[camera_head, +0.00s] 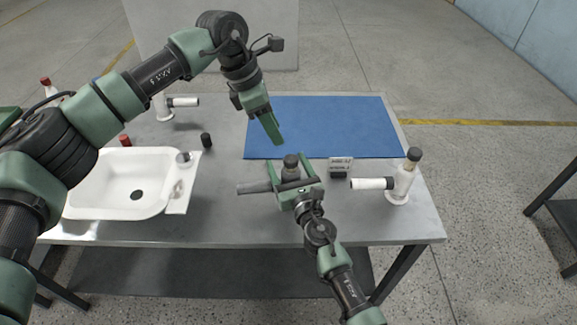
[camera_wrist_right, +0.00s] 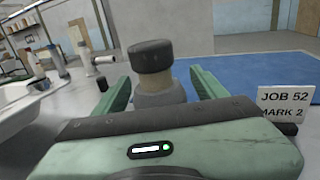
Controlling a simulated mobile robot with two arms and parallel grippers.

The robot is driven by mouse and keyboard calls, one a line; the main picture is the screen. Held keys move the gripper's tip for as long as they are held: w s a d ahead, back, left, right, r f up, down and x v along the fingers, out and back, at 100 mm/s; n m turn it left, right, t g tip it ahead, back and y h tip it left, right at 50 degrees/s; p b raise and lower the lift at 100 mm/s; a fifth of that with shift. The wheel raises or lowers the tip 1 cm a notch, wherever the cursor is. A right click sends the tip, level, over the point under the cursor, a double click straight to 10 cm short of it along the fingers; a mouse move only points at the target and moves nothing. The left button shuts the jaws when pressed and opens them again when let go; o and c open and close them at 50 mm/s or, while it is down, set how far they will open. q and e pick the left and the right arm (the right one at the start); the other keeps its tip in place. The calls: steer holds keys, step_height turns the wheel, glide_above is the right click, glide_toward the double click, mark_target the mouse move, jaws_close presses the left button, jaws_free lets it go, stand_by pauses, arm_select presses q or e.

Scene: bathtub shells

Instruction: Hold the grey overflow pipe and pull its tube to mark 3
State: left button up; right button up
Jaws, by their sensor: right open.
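The grey overflow pipe (camera_head: 291,172) stands upright on the table, with a dark cap on top and a grey side tube (camera_head: 254,188) pointing left. In the right wrist view its capped top (camera_wrist_right: 151,62) and grey body (camera_wrist_right: 160,97) rise between my fingers. My right gripper (camera_head: 296,177) is open, one finger on each side of the pipe, with a gap beside the body in the wrist view (camera_wrist_right: 163,92). My left gripper (camera_head: 272,130) is above and behind the pipe, pointing down, apart from it; its jaw opening is not clear. No marks on the tube are readable.
A small card (camera_head: 341,163) right of the pipe reads "JOB 52 MARK 2" in the wrist view (camera_wrist_right: 283,103). White pipes stand at right (camera_head: 401,185) and back left (camera_head: 163,106). A white basin (camera_head: 112,190) fills the left; a blue mat (camera_head: 335,125) lies behind.

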mark_target(285, 159)
steer(key=c, duration=1.3)
arm_select(q)
steer(key=shift+o, duration=1)
arm_select(e)
jaws_close()
arm_select(q)
steer(key=shift+o, duration=1.2)
steer(key=shift+s+d+f, duration=0.1)
steer(key=s+f+h, duration=0.1)
steer(key=f+h, duration=0.1)
steer(key=h, duration=0.1)
steer(key=s+d+f+h, duration=0.1)
steer(key=f+h, duration=0.1)
steer(key=h, duration=0.2)
steer(key=s+d+f+m+h, duration=0.1)
steer(key=f+h, duration=0.1)
steer(key=h, duration=0.2)
steer(key=shift+d+f, duration=0.2)
steer(key=shift+f, duration=0.05)
steer(key=w+a+f+n+t+h, duration=0.1)
steer(key=a+f+n+t+h, duration=0.1)
steer(key=a+f+t, duration=0.4)
steer(key=w+d+r+g, duration=0.1)
steer(key=w+d+r, duration=0.1)
steer(key=d, duration=0.8)
steer(key=shift+w+d+r, duration=0.15)
steer(key=shift+w+d, duration=0.05)
steer(key=shift+w, duration=0.6)
